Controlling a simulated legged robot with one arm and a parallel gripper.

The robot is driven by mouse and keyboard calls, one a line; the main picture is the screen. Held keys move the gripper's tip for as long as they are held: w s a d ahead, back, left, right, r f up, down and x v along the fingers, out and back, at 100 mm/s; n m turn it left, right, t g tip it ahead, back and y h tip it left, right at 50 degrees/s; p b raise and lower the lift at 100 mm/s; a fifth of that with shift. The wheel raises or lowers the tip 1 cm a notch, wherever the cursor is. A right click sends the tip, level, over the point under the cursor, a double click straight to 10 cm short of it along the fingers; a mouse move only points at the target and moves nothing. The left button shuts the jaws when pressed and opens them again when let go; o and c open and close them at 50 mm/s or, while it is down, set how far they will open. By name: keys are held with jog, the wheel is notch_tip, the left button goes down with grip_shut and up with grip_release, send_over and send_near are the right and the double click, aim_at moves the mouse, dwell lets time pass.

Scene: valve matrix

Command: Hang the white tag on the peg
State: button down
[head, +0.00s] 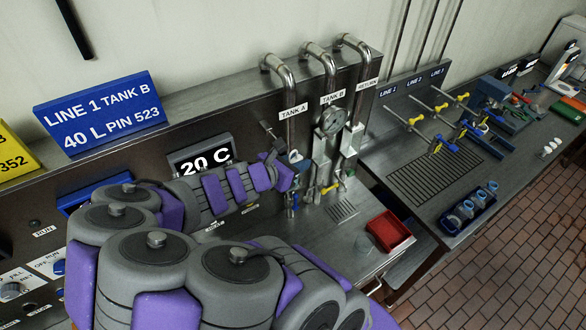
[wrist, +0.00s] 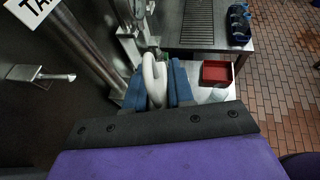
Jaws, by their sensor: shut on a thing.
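In the wrist view my gripper (wrist: 157,88) has its blue fingers shut on a white loop-shaped piece, which I take to be the white tag (wrist: 155,72). The tag stands out beyond the fingertips; its lower part is hidden between them. A short metal peg (wrist: 58,76) sticks out from a wall plate at the left of the wrist view, apart from the tag. In the head view the peg (head: 269,130) shows on the dark panel, just left of the Tank A pipe. My gripper (head: 285,168) is below it and slightly right, close to the pipes.
A red tray (head: 389,231) sits on the bench to the right. A 20 C display (head: 203,157) is behind my arm.

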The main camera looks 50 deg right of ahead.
jog(key=shift+s+r, duration=0.2)
jog(key=shift+r, duration=0.05)
jog(key=shift+w+f, duration=0.15)
jog(key=shift+w, duration=0.8)
jog(key=shift+w+d+f+p, duration=0.25)
jog(key=shift+w+d, duration=0.1)
jog(key=shift+w, duration=0.9)
jog(key=shift+w+d+f+p, duration=0.2)
jog(key=shift+w+d, duration=0.15)
jog(key=shift+w, duration=0.95)
jog(key=shift+w+d+f+p, duration=0.25)
jog(key=shift+w+d, duration=0.1)
jog(key=shift+w, duration=0.9)
jog(key=c, duration=0.9)
grip_release()
